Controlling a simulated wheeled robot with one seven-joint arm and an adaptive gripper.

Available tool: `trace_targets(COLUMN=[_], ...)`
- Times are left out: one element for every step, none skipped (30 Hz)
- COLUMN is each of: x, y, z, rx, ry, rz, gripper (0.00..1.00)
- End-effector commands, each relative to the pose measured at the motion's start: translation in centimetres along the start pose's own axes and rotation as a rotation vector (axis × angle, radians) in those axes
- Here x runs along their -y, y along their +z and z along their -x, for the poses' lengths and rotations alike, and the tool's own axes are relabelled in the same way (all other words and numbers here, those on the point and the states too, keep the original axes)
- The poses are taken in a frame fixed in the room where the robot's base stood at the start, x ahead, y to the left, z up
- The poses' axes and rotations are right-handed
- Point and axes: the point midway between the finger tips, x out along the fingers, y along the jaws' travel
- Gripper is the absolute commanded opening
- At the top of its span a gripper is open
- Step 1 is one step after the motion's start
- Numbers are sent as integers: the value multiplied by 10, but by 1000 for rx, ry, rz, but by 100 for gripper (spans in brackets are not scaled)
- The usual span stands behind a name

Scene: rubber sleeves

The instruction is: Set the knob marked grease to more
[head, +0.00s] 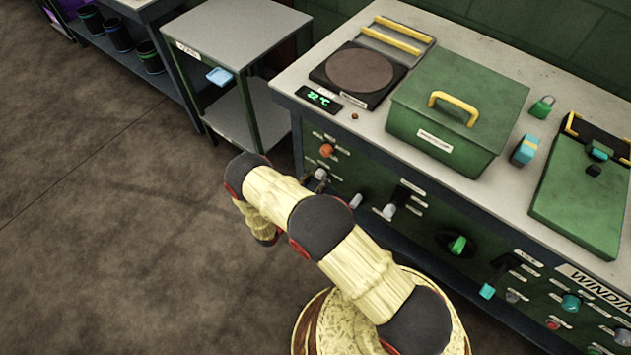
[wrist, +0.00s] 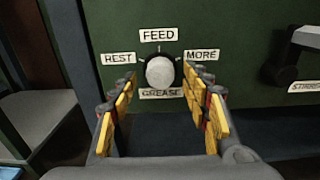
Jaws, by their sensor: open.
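In the wrist view a round pale grey knob (wrist: 160,71) with a dark surround sits on a green panel. A GREASE plate (wrist: 161,93) is below it, partly covered by the knob. Around it are the plates FEED (wrist: 158,35) above, REST (wrist: 118,58) at the left and MORE (wrist: 202,55) at the right. I cannot tell clearly where the knob points. My gripper (wrist: 160,82) is open, its yellow-padded fingers on both sides of the knob's line; contact is not clear. In the head view my arm hides most of the gripper.
A dark handle (wrist: 290,58) stands out from the panel at the right. In the head view the bench front carries an orange knob (head: 326,151), a green knob (head: 458,245) and several other controls. A grey side table (head: 225,35) stands left of the bench. Open floor lies at the left.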

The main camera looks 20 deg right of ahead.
Motion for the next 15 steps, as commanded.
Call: trace_targets(x=[0, 0, 0, 0, 0, 0, 0, 0, 0, 0, 0, 0, 0, 0, 0], y=[-1, 0, 0, 0, 0, 0, 0, 0, 0, 0, 0, 0, 0, 0, 0], z=[-3, -5, -6, -7, -7, -7, -7, -7, -7, -7, -7, -7, -7, -7, -7], rx=[0, 0, 0, 0, 0, 0, 0, 0, 0, 0, 0, 0, 0, 0, 0], ry=[-1, 0, 0, 1, 1, 1, 1, 1, 1, 1, 1, 1, 1, 1, 1], rz=[0, 0, 0, 0, 0, 0, 0, 0, 0, 0, 0, 0, 0, 0, 0], gripper=[48, 48, 48, 48, 48, 48, 48, 48, 48, 48, 48, 45, 44, 42, 40])
